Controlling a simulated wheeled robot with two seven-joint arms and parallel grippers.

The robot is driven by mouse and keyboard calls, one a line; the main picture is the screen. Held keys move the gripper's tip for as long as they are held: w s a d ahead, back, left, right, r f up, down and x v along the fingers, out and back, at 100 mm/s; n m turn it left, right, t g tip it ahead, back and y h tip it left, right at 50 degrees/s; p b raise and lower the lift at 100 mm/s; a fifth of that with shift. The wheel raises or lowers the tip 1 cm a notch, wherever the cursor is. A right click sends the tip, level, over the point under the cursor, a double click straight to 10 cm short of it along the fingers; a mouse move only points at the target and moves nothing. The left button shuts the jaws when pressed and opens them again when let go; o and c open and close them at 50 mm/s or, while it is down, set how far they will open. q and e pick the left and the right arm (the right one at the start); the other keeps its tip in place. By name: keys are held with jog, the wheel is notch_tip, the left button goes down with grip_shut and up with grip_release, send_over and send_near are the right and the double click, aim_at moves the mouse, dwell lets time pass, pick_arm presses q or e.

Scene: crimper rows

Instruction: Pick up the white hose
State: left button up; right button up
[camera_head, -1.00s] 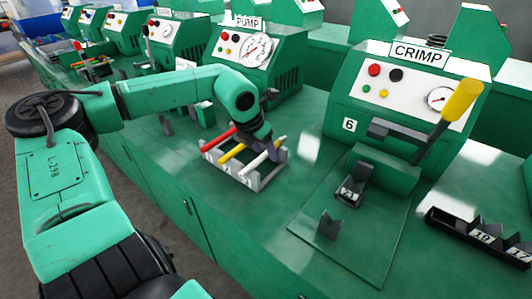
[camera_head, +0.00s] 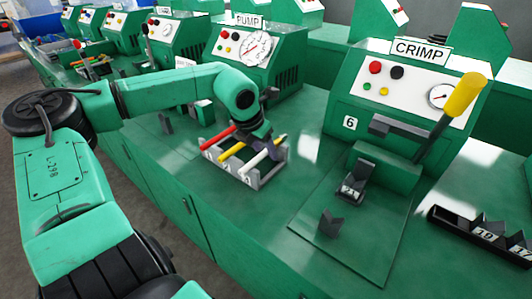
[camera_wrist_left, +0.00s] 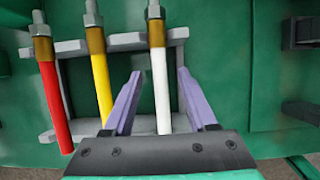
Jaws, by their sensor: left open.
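The white hose (camera_wrist_left: 160,85) lies in a grey rack (camera_wrist_left: 70,46), rightmost of three hoses in the left wrist view, with a brass and steel fitting at its far end. In the head view the white hose (camera_head: 257,161) is partly hidden by my left gripper. My left gripper (camera_wrist_left: 158,78) is open, one purple-grey finger on each side of the white hose, with gaps visible. A yellow hose (camera_wrist_left: 101,85) and a red hose (camera_wrist_left: 53,100) lie to its left in the same rack. My right gripper is not in view.
A CRIMP machine (camera_head: 400,95) with a yellow-handled lever (camera_head: 462,98) stands right of the rack. Dark V-blocks (camera_head: 330,224) stand on the plate before it. A PUMP machine (camera_head: 250,50) is behind the rack. A black tray (camera_head: 480,235) lies at right.

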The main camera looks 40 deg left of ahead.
pick_arm(q)
grip_shut()
